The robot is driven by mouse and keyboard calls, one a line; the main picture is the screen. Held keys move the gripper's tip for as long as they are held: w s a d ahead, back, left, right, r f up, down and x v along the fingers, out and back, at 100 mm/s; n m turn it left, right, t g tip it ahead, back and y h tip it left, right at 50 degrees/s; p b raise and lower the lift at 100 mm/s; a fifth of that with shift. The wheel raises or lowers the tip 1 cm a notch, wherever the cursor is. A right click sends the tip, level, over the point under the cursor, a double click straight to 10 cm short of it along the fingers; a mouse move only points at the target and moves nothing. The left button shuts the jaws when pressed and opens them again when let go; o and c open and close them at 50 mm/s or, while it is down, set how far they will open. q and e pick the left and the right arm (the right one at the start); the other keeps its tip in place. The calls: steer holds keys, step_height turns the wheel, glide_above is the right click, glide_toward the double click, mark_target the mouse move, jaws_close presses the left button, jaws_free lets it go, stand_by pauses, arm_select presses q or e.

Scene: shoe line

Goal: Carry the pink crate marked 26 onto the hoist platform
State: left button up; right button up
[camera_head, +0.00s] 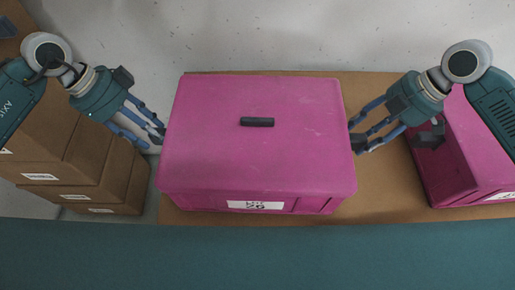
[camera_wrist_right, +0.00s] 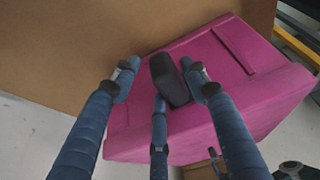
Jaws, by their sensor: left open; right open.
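The pink crate marked 26 (camera_head: 255,130) sits closed on a brown surface in the middle of the head view, with a dark bar on its lid and a white label on its near face. My left gripper (camera_head: 155,137) is open at the crate's left side. My right gripper (camera_head: 357,140) is open at its right side, close to the wall. In the right wrist view a dark handle (camera_wrist_right: 168,80) on a pink crate shows between my spread fingers. I cannot tell whether they touch it. The hoist platform cannot be made out.
A second pink crate (camera_head: 445,170) with a dark handle stands to the right, partly behind my right arm. Stacked brown cartons (camera_head: 110,170) stand at the left. A pale wall (camera_head: 250,30) is behind. The brown surface (camera_head: 390,195) is bare between the crates.

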arm_select(q)
steer(key=shift+d+f, duration=0.2)
steer(key=shift+f, duration=0.3)
arm_select(e)
steer(key=shift+a+f, duration=0.2)
steer(key=shift+f, duration=0.35)
arm_select(q)
jaws_close()
arm_select(e)
jaws_close()
arm_select(q)
steer(key=shift+r, duration=0.1)
arm_select(e)
steer(key=shift+r, duration=0.1)
